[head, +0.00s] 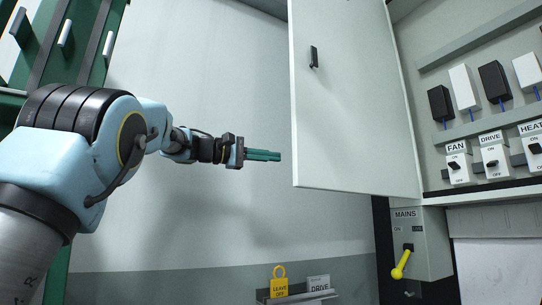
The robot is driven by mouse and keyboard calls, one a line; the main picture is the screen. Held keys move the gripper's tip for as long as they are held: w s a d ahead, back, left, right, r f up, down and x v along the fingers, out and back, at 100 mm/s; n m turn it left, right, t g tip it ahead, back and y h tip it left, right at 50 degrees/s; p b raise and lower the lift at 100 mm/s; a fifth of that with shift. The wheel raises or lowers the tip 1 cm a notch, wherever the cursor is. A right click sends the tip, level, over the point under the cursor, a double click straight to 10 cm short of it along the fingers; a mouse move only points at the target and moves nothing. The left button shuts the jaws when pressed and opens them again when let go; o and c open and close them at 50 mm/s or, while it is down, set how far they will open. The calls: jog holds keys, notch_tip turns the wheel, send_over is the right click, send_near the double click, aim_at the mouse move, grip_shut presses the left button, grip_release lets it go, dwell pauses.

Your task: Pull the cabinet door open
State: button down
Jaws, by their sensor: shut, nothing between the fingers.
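The cabinet door (345,120) is a pale grey panel that stands swung open, out to the left of the cabinet. A small black handle (314,57) sits high on its face, near its left edge. The open cabinet (435,95) shows its inside at the right. My gripper (280,155), with green fingers, is shut and empty. It points right, just left of the door's lower left edge in the picture, and is well below the handle. I cannot tell how far apart in depth they are.
Inside the cabinet are black and white modules and switches labelled FAN (456,162), DRIVE (491,157) and HEAT. Below is a MAINS box (424,240) with a yellow lever (401,264).

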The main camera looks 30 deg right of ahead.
aim_at(304, 156)
jog(key=shift+s+d+p, duration=0.7)
jog(key=shift+s+d, duration=0.25)
jog(key=shift+d, duration=0.25)
jog(key=shift+s+d+p, duration=0.7)
jog(key=shift+s+d, duration=0.2)
jog(key=shift+d, duration=0.3)
jog(key=shift+s+d+p, duration=0.7)
jog(key=shift+s+d, duration=0.25)
jog(key=shift+d, duration=0.25)
jog(key=shift+s+f, duration=0.1)
